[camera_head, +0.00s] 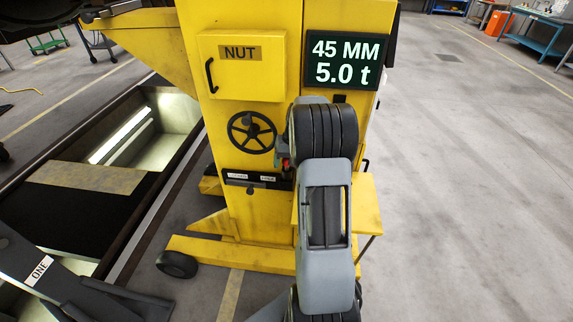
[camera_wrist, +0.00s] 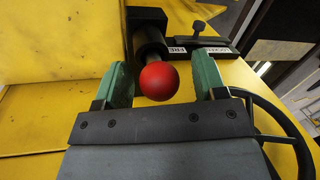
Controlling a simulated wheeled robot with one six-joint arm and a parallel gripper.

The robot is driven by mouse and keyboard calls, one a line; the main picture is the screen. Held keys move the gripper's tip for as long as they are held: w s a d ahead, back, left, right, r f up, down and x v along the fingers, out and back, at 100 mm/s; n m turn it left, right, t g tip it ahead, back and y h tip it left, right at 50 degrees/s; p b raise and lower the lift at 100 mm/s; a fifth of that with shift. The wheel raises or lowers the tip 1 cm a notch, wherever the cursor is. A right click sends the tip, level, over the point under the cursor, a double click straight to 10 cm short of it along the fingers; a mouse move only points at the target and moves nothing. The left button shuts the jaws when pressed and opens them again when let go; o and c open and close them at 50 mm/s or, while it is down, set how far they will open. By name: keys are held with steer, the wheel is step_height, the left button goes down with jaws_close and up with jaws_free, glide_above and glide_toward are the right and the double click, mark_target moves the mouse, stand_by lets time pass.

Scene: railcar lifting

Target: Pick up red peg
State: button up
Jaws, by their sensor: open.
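The red peg shows as a round red knob (camera_wrist: 159,82) on a short grey stem coming out of a black cylinder (camera_wrist: 150,38) in the wrist view. The cylinder sits at a black bar with white labels, one reading FREE. My gripper (camera_wrist: 160,76) is open, with one green finger on each side of the knob and visible gaps between. In the head view only a small bit of red (camera_head: 286,163) shows beside my wrist. My arm hides most of the gripper there.
A yellow lifting column (camera_head: 240,210) carries a black handwheel (camera_head: 251,132), also close at right in the wrist view (camera_wrist: 298,135). A NUT box (camera_head: 241,70) and a 45 MM, 5.0 t display (camera_head: 346,61) sit above. A pit lies left; floor at right is clear.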

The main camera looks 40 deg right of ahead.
steer(key=shift+c, duration=0.3)
steer(key=c, duration=1)
